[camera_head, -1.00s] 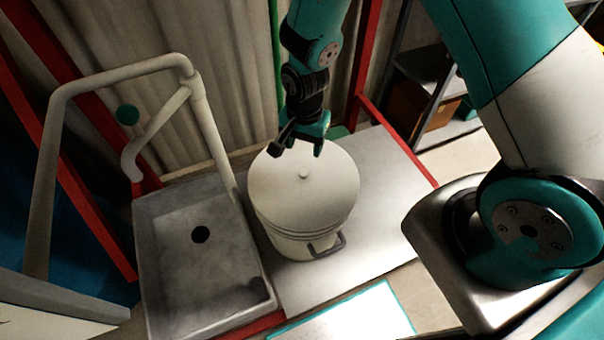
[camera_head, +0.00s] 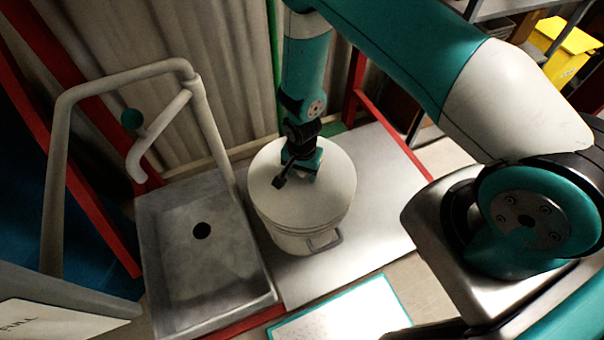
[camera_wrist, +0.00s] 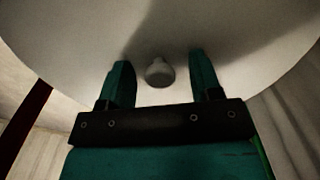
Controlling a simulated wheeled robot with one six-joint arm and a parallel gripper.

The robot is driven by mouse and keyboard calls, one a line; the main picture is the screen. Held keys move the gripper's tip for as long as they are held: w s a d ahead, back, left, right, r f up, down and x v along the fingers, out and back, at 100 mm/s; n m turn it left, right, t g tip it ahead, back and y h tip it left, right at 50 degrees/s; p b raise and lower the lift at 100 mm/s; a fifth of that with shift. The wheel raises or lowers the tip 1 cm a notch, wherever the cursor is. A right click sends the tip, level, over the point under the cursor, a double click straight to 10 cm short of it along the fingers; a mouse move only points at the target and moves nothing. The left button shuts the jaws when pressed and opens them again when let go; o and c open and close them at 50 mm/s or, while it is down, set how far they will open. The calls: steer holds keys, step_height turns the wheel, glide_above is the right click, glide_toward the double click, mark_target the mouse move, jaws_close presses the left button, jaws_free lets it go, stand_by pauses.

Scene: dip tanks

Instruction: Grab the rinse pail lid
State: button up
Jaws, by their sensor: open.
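The rinse pail lid (camera_head: 328,177) is a round pale disc on top of a white pail (camera_head: 287,238) with a dark handle at its front. In the wrist view the lid (camera_wrist: 240,32) fills the upper part, and its small round knob (camera_wrist: 159,72) shows between my fingers. My gripper (camera_head: 293,183) is over the middle of the lid and hides the knob in the head view. In the wrist view my gripper (camera_wrist: 160,78) is open, with one finger on each side of the knob and gaps on both sides. I cannot tell whether the fingers touch the lid.
A grey sink (camera_head: 165,215) with a dark drain stands left of the pail, with a pale bent pipe (camera_head: 205,130) rising behind it. A metal bench top (camera_head: 385,200) is clear right of the pail. A corrugated wall (camera_head: 225,80) and red frame posts stand behind.

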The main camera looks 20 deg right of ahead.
jaws_close()
steer(key=shift+r, duration=0.1)
